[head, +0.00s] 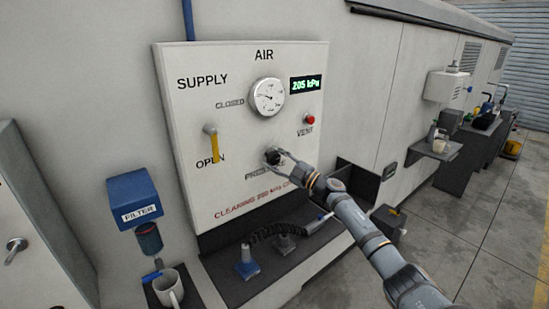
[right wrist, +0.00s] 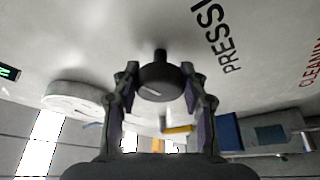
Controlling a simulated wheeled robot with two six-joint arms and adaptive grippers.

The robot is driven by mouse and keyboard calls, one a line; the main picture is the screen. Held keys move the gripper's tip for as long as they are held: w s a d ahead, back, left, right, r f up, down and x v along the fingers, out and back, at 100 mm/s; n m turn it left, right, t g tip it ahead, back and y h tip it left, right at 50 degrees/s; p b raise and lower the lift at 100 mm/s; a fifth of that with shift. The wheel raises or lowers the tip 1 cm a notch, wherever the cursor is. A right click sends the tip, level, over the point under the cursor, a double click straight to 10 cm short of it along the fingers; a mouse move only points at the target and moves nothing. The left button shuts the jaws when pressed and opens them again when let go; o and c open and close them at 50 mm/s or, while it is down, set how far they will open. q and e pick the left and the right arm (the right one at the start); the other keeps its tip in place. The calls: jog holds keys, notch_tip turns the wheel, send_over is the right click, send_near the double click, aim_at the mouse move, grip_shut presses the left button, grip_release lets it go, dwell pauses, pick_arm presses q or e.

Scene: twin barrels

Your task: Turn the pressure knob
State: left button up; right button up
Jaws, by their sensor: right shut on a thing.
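The black pressure knob (head: 272,156) sits low on the white air panel (head: 240,130), above the partly covered word PRESSURE. My right gripper (head: 277,158) reaches it from the lower right. In the right wrist view the knob (right wrist: 160,82) with its pale pointer line lies between the two fingers of the right gripper (right wrist: 158,88), which is shut on it. A round gauge (head: 267,97) sits above the knob. My left gripper is not in view.
The yellow supply lever (head: 213,146) points down toward OPEN, left of the knob. A red vent button (head: 309,119) is at upper right. A dark shelf (head: 225,285) below holds a coiled hose (head: 285,231). A blue filter (head: 134,198) and a mug (head: 170,287) are at left.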

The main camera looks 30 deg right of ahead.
jog(key=n+g+p, duration=0.1)
jog(key=n+g, duration=0.1)
jog(key=n, duration=0.3)
jog(key=shift+r, duration=0.15)
jog(key=shift+n+g+p, duration=0.55)
jog(key=shift+n+g, duration=0.15)
jog(key=shift+n, duration=1.2)
jog(key=o, duration=1.2)
jog(key=shift+c, duration=0.2)
jog(key=shift+s+d, duration=0.1)
jog(key=v, duration=0.7)
